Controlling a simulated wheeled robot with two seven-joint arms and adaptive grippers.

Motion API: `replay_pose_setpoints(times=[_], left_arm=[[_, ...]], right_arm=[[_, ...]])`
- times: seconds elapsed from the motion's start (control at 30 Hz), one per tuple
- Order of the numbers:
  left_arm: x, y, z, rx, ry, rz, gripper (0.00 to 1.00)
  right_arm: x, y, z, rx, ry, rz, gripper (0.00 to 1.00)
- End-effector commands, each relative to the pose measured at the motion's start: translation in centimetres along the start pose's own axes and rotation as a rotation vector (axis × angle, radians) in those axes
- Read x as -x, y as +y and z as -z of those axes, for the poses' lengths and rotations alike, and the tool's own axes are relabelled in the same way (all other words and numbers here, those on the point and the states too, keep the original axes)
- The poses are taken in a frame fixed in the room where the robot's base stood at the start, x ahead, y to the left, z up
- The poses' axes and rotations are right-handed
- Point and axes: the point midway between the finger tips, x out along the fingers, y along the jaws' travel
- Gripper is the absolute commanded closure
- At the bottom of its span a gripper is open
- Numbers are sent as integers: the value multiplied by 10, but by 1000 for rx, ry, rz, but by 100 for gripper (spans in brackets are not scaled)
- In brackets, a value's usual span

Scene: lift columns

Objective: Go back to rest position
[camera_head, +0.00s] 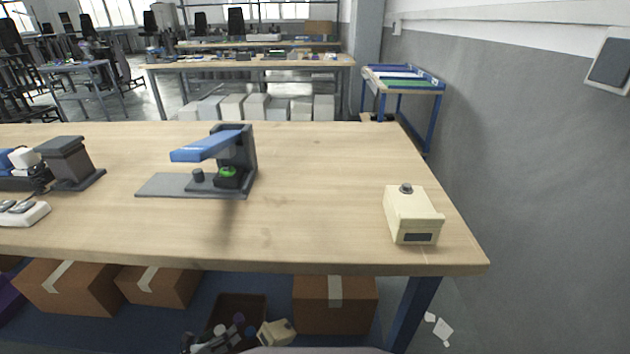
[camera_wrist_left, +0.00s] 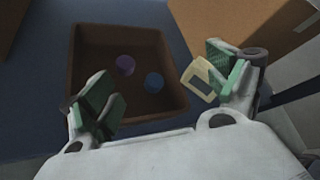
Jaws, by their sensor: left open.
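My left gripper (camera_wrist_left: 165,95) shows in the left wrist view with its two green-padded fingers spread wide apart and nothing between them. It hangs above an open brown box (camera_wrist_left: 85,55) on the floor. A purple round thing (camera_wrist_left: 124,65) and a blue round thing (camera_wrist_left: 153,82) lie in that box. A cream frame-like thing (camera_wrist_left: 201,78) shows beside the right finger, partly covered by it.
A wooden table (camera_head: 320,190) holds a blue and grey fixture (camera_head: 245,165), a cream box with a knob (camera_head: 412,217) and dark devices (camera_head: 68,162) at left. Cardboard boxes (camera_head: 335,303) and the brown bin (camera_head: 247,303) stand below. A grey wall (camera_head: 530,170) bounds the right.

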Motion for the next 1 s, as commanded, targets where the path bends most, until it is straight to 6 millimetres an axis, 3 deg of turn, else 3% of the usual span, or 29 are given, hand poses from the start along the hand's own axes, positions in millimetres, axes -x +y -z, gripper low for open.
replay_pose_setpoints(times=[0.53, 0.8, 1.0], left_arm=[[6, 32, -53, 758, -254, -235, 11], [14, 31, -68, 1183, -397, -314, 11], [20, 19, -65, 1504, -482, -369, 11]], right_arm=[[0, 0, 0, 0, 0, 0, 60], [0, 0, 0, 0, 0, 0, 60], [0, 0, 0, 0, 0, 0, 60]])
